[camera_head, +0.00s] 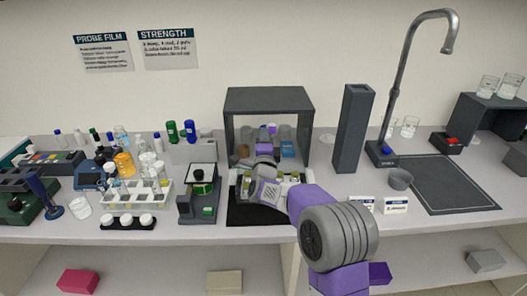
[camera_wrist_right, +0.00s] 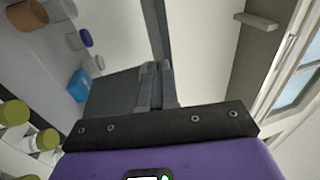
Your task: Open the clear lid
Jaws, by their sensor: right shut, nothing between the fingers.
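My right arm comes in from the lower right in the head view. Its gripper (camera_head: 262,165) is over the dark mat (camera_head: 240,212), in front of the grey open-fronted shelf (camera_head: 268,97). In the right wrist view the two fingers (camera_wrist_right: 155,82) are together, with nothing between them. I cannot make out the clear lid for certain; my gripper and wrist cover much of the rig at the mat. Vials with yellow-green caps (camera_wrist_right: 14,113) stand to the left of the fingers in the wrist view. My left gripper is out of view.
A black-and-grey instrument (camera_head: 198,200) stands left of the mat. A white rack (camera_head: 135,195) of vials and bottles is further left. A tall dark grey column (camera_head: 352,130) stands right of the shelf. A tap (camera_head: 400,100) and dark drain mat (camera_head: 450,185) are at right.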

